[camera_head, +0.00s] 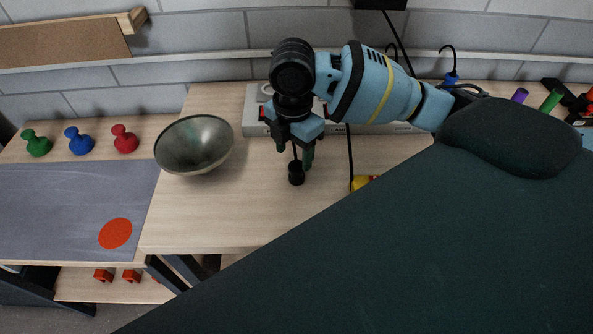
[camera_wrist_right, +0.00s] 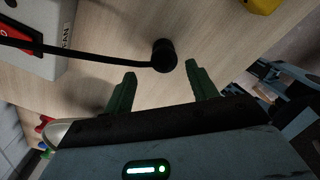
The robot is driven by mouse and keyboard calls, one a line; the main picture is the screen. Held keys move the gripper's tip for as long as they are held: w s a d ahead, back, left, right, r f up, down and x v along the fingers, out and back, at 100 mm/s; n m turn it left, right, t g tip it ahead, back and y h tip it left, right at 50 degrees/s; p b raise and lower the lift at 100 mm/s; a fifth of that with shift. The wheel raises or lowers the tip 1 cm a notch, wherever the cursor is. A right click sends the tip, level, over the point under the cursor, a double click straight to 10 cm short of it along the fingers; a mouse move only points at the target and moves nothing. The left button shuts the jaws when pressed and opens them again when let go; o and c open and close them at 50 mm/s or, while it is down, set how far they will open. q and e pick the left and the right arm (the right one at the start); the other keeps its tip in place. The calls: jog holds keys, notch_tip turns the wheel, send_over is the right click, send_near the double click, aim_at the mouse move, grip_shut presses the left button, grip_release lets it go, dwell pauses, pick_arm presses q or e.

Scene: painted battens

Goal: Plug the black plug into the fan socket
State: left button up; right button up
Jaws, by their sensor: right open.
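The black plug (camera_head: 296,174) is at the bench top below my right gripper (camera_head: 295,157), with a black cable on it. In the wrist view the plug (camera_wrist_right: 164,55) shows just beyond the tips of my open right gripper (camera_wrist_right: 161,72), roughly in line with the gap. The fingers do not close on it. The white power strip (camera_head: 250,118) lies behind, partly hidden by my right arm. In the wrist view a strip end (camera_wrist_right: 40,60) shows a red switch and a FAN label (camera_wrist_right: 66,36); the fan socket's opening is not clearly visible. My left gripper is not in view.
A metal bowl (camera_head: 194,145) stands left of the gripper. Green, blue and red knobbed pieces (camera_head: 80,141) stand farther left, behind a grey mat (camera_head: 60,205) with a red disc. A yellow object (camera_head: 361,181) lies to the right. A large dark shape hides the bench's right side.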

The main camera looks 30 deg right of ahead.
aim_at(297, 165)
jog(key=f, duration=0.4)
jog(key=shift+s+d+f, duration=0.25)
jog(key=shift+s+f, duration=0.05)
jog(key=shift+f, duration=0.3)
jog(key=c, duration=1)
jog(key=shift+r, duration=0.15)
